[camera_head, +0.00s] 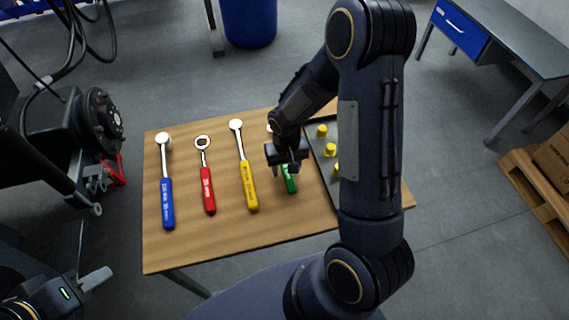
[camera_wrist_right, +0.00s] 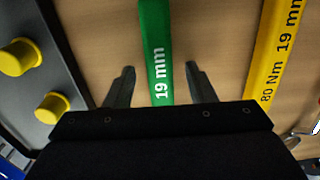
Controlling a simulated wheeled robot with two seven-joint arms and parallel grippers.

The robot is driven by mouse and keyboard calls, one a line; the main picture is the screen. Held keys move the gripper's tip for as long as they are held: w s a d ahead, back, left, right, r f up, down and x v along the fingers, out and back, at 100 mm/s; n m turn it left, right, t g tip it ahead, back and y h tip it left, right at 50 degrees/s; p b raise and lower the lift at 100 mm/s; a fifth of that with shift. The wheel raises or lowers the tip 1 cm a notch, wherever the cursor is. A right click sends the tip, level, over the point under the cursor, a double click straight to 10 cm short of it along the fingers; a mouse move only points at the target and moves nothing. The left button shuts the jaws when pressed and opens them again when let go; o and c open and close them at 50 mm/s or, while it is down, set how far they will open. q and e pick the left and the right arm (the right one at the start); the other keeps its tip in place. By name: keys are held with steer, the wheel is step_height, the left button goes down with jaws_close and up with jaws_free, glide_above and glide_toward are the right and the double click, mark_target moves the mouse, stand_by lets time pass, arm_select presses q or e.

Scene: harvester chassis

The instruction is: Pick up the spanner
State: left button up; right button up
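A green-handled spanner (camera_head: 291,184) lies on the wooden table, its handle marked "19 mm" in the right wrist view (camera_wrist_right: 157,50). My arm and gripper cover much of its upper part in the head view. My right gripper (camera_head: 287,168) is over this handle. In the wrist view its two fingers are apart (camera_wrist_right: 160,85), one on each side of the green handle, with gaps to both; contact is not visible. My left gripper (camera_head: 95,280) is at the lower left, away from the table; its opening is unclear.
Blue (camera_head: 168,203), red (camera_head: 208,190) and yellow (camera_head: 248,185) handled tools lie left of the green one. A grey tray (camera_head: 316,152) with yellow-capped parts (camera_head: 330,150) lies close on its right. A dark chassis with a hub (camera_head: 103,122) stands left of the table.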

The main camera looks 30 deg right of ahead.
jaws_close()
stand_by(0.3)
steer(key=shift+r, duration=0.5)
step_height(320, 180, up, 3)
steer(key=shift+f, duration=0.2)
steer(key=s+a+r+b, duration=0.1)
steer(key=s+a+r, duration=0.5)
steer(key=s+r, duration=0.3)
steer(key=s, duration=0.3)
steer(key=shift+s+a+r, duration=0.2)
steer(key=shift+s+r, duration=0.05)
steer(key=shift+s, duration=0.05)
